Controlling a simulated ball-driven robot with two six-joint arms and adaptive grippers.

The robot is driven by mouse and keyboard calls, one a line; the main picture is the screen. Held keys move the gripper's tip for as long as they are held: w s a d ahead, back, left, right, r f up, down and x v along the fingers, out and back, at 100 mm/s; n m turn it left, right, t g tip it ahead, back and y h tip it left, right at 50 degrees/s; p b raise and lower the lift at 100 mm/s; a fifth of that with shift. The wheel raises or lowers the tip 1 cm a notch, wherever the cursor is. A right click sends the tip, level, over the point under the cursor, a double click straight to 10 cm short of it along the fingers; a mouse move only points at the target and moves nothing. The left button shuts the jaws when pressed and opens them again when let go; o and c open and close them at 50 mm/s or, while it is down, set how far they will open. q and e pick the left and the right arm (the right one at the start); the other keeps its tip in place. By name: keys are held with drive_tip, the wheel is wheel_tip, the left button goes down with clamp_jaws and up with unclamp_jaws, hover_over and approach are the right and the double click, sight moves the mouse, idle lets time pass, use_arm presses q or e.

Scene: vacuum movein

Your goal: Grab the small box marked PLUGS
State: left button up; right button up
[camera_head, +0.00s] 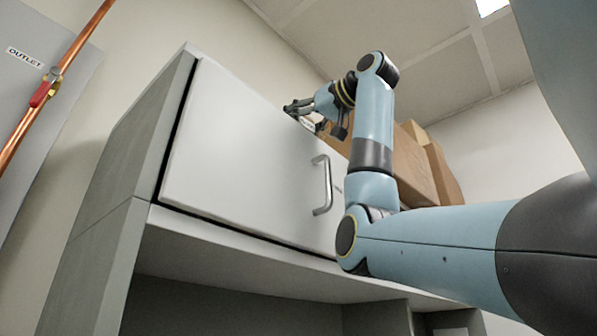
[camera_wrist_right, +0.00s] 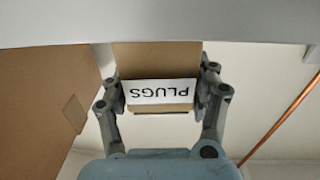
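The small brown box marked PLUGS (camera_wrist_right: 158,62) has a white label with black letters, which appears upside down in the right wrist view. My right gripper (camera_wrist_right: 160,92) has one finger on each side of it, and both fingers look pressed close to its sides. In the head view the right gripper (camera_head: 318,118) is at the top edge of the wall cabinet, with the box (camera_head: 321,126) partly hidden between its fingers. My left gripper is not in view.
The white wall cabinet (camera_head: 245,150) has a closed door with a metal handle (camera_head: 323,185). Larger cardboard boxes (camera_head: 412,168) stand on top, right of the gripper; one shows close at left in the wrist view (camera_wrist_right: 45,85). A copper pipe (camera_head: 75,48) runs along the left wall.

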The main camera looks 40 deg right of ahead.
drive_tip(key=c, duration=0.8)
drive_tip(key=shift+o, duration=0.2)
drive_tip(key=shift+r, duration=0.15)
